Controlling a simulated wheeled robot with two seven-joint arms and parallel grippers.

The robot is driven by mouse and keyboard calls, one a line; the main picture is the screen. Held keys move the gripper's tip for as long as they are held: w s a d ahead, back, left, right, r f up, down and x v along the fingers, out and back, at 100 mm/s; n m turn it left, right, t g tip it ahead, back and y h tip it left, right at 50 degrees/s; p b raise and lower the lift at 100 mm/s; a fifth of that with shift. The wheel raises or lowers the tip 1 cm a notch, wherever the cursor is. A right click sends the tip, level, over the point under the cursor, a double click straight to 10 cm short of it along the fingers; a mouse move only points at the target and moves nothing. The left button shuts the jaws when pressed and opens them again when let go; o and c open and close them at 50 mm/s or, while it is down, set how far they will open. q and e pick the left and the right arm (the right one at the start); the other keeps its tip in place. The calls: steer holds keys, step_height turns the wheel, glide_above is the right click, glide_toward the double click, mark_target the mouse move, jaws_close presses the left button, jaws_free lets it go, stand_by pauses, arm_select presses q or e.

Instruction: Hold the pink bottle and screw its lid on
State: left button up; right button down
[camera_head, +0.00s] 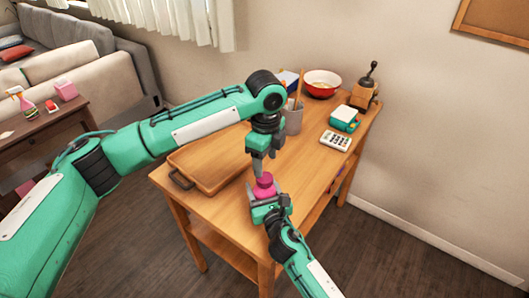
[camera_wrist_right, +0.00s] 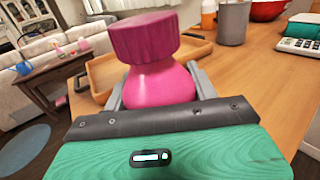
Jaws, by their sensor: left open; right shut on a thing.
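The pink bottle (camera_head: 264,191) stands upright between the fingers of my right gripper (camera_head: 268,205), which is shut on its body near the front of the wooden table. The bottle (camera_wrist_right: 160,84) also fills the middle of the right wrist view. A darker magenta ribbed lid (camera_wrist_right: 145,38) sits on top of its neck; how tightly it is seated I cannot tell. My left gripper (camera_head: 263,162) is open and points down just above the lid. It appears apart from the lid, and it does not show in the right wrist view.
A wooden tray (camera_head: 190,182) lies left of the bottle. Behind are a grey cup (camera_head: 293,118), a red bowl (camera_head: 322,83), a coffee grinder (camera_head: 364,94), a green-and-white box (camera_head: 345,118) and a calculator (camera_head: 336,141). The tabletop right of the bottle is clear.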

arm_select(q)
steer(key=n, duration=0.5)
steer(key=shift+r, duration=0.15)
steer(key=n, duration=0.4)
steer(key=shift+r+n, duration=0.15)
steer(key=shift+n, duration=0.25)
steer(key=n, duration=0.3)
steer(key=shift+r, duration=0.1)
steer(key=n, duration=0.4)
steer(key=shift+r+n, duration=0.1)
steer(key=shift+n, duration=0.3)
steer(key=n, duration=0.3)
steer(key=shift+r, duration=0.1)
steer(key=n, duration=0.5)
steer(key=shift+a+r, duration=0.1)
steer(key=n, duration=0.4)
steer(key=shift+r+n, duration=0.15)
steer(key=shift+n, duration=0.15)
steer(key=n, duration=0.4)
steer(key=shift+r, duration=0.1)
